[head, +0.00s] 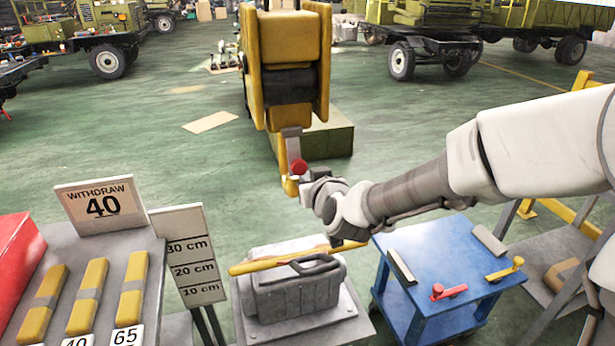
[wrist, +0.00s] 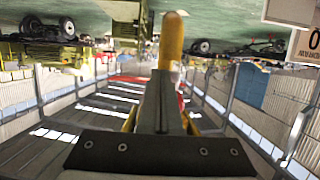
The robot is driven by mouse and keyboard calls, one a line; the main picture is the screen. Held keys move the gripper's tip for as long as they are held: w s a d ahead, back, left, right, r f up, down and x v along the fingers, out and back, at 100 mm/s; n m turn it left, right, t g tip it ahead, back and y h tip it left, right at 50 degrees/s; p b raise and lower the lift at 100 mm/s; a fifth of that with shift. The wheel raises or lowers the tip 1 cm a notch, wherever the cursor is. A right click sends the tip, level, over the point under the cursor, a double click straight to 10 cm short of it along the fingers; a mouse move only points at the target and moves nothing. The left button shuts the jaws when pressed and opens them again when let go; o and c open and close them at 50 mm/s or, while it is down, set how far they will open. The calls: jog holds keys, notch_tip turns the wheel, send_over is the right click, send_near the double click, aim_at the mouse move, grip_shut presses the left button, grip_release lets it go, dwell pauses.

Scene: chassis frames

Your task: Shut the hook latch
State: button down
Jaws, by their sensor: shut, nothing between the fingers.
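A yellow crane hook block (head: 288,60) hangs in the upper middle of the head view. A grey shank (head: 292,146) runs down from it to a small yellow hook (head: 290,187). A red knob (head: 300,167) sits at the hook, probably on its latch. The latch itself is too small to read as open or shut. My gripper (head: 307,187) is shut and empty, close to the hook's right side; I cannot tell whether they touch. In the wrist view, a rounded yellow piece (wrist: 172,38) stands just beyond my dark fingers; it may be part of the hook.
Below are a grey case (head: 292,287) with a yellow bar (head: 290,259) across it and a blue table (head: 432,248) with red and yellow handles. A bench (head: 140,252) with yellow bars and a height sign (head: 188,256) stand left.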

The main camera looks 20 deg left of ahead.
jog(key=shift+f, duration=0.15)
jog(key=t+b, duration=0.1)
jog(key=b, duration=0.3)
jog(key=w+a+f+t+y+b, duration=0.1)
jog(key=b, duration=0.4)
jog(key=shift+w+f, duration=0.15)
jog(key=shift+w, duration=0.1)
jog(key=shift+t+b, duration=0.3)
jog(key=shift+b, duration=0.15)
